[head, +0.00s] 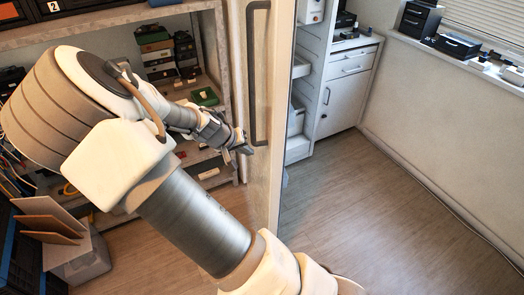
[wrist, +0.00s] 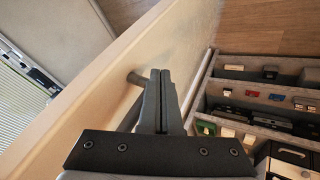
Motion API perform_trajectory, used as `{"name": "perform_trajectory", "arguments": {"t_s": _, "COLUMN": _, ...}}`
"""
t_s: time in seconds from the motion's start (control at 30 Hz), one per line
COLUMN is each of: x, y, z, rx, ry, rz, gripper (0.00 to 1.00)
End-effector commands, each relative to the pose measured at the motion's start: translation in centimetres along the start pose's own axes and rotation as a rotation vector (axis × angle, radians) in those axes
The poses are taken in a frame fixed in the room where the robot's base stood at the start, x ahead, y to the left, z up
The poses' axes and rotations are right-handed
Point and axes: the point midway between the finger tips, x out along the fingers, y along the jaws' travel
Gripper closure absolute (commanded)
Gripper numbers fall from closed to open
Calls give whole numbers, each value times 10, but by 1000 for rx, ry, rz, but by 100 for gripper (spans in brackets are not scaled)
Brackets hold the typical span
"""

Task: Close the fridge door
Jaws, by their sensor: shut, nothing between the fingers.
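The fridge door (head: 283,100) is a tall cream panel standing out into the room, seen at a steep angle in the head view. A long dark bar handle (head: 251,75) runs upright on its left-hand face. In the wrist view the door (wrist: 95,90) crosses diagonally, with a handle end (wrist: 134,78) beside the fingers. My gripper (head: 245,149) is shut and empty at the lower end of the handle, close to the door face. It also shows in the wrist view (wrist: 160,73). I cannot tell whether it touches the handle or door.
Shelves with several small boxes (head: 155,45) stand left of the door; a green tray (head: 205,97) is among them. Right of the door are white shelves (head: 298,115) and a white cabinet (head: 343,92). The wooden floor (head: 380,200) at right is clear. A cardboard-filled bin (head: 85,262) stands lower left.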

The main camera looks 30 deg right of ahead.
Motion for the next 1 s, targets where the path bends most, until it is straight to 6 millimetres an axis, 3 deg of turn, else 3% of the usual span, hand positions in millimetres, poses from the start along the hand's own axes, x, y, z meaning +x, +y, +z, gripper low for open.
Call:
{"name": "perform_trajectory", "arguments": {"t_s": 0.1, "x": 22, "y": 1, "z": 1, "rx": 2, "ry": -4, "rz": 3, "gripper": 100}}
{"name": "perform_trajectory", "arguments": {"t_s": 0.3, "x": 31, "y": 28, "z": 0, "rx": 3, "ry": -2, "rz": 1, "gripper": 100}}
{"name": "perform_trajectory", "arguments": {"t_s": 1.0, "x": 39, "y": 39, "z": -1, "rx": -4, "ry": 3, "rz": -4, "gripper": 100}}
